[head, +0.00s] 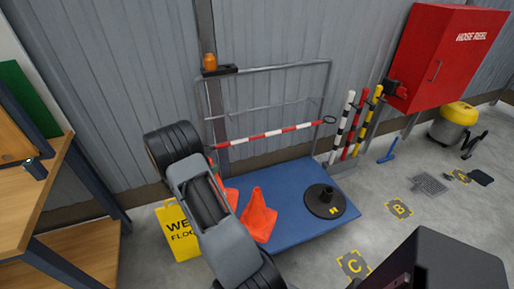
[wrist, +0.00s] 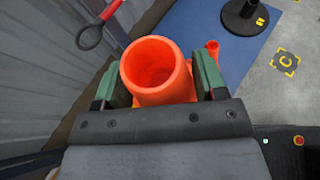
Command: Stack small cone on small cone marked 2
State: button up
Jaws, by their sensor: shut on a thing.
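My gripper (wrist: 163,62) is shut on an orange small cone (wrist: 152,98), with a green-padded finger on each side of it. The cone's round open end faces the wrist camera. In the head view my arm hides most of the gripper, and a bit of orange (head: 231,196) beside the arm appears to be the held cone. Another orange small cone (head: 259,216) stands on the blue platform to the right of my arm. It shows small, partly behind the right finger, in the wrist view (wrist: 213,47). No number 2 is readable on either cone.
The blue platform (head: 290,178) also holds a black round base (head: 325,203) at its right. A metal rail with a red-white bar (head: 268,135) stands behind. A yellow wet-floor sign (head: 178,232) is left of my arm, near a wooden bench (head: 85,262).

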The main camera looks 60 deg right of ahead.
jog(key=s+d+r+m+g, duration=0.15)
jog(key=s+d, duration=0.35)
jog(key=d, duration=0.5)
jog(key=r+m+g+b, duration=0.1)
jog(key=m+g+b, duration=0.1)
jog(key=m+g, duration=0.1)
send_over(254, 192)
jog(key=d, duration=0.2)
notch_tip(254, 192, down, 17)
jog(key=b, duration=1)
jog(key=shift+s, duration=0.3)
jog(key=shift+n, duration=0.25)
jog(key=shift+b, duration=0.55)
jog(key=shift+f, duration=0.25)
jog(key=shift+f+b, duration=6)
jog(key=shift+f, duration=0.65)
jog(key=o, duration=1.6)
jog(key=shift+a, duration=0.1)
